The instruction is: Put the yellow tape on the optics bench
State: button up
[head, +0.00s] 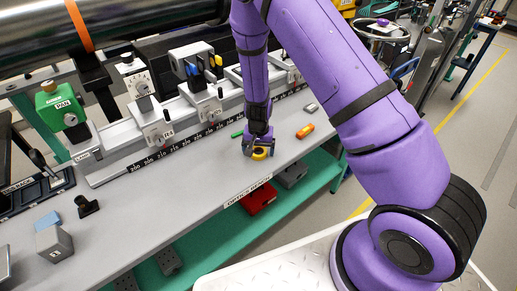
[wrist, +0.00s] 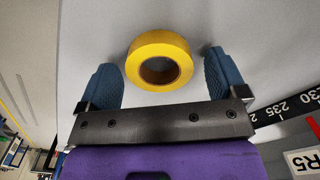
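The yellow tape (head: 260,155) is a roll that appears to lie flat on the grey optics bench (head: 165,205), near its front edge. It also shows in the wrist view (wrist: 159,43), with its hole facing the camera. My gripper (head: 257,151) is down at the bench top around the tape. In the wrist view my gripper (wrist: 162,75) has its blue fingers spread on either side of the roll. A gap shows at the right finger; the left finger is very close to the roll, and I cannot tell whether it touches.
A rail with a black scale (head: 185,145) and several optic mounts runs behind the gripper. An orange tool (head: 305,131) and a green item (head: 237,135) lie close by. A grey block (head: 54,244) stands at left. A red bin (head: 258,197) sits on the lower shelf.

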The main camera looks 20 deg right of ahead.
jog(key=s+r+n+t+y, duration=0.1)
jog(key=s+r, duration=0.1)
jog(key=r, duration=1.1)
jog(key=s+r+y, duration=0.1)
jog(key=s+r, duration=0.1)
jog(key=r, duration=1.1)
jog(key=s+d+r+n+t+h, duration=0.1)
jog(key=s+d+r+n+t, duration=0.1)
jog(key=s+r, duration=0.8)
jog(key=s+d+r+n+t+h, duration=0.1)
jog(key=s+d+r, duration=0.3)
jog(key=s+r, duration=0.6)
jog(key=s+n+t, duration=0.1)
jog(key=s, duration=0.5)
jog(key=shift+d+r, duration=0.25)
jog(key=shift+r, duration=0.15)
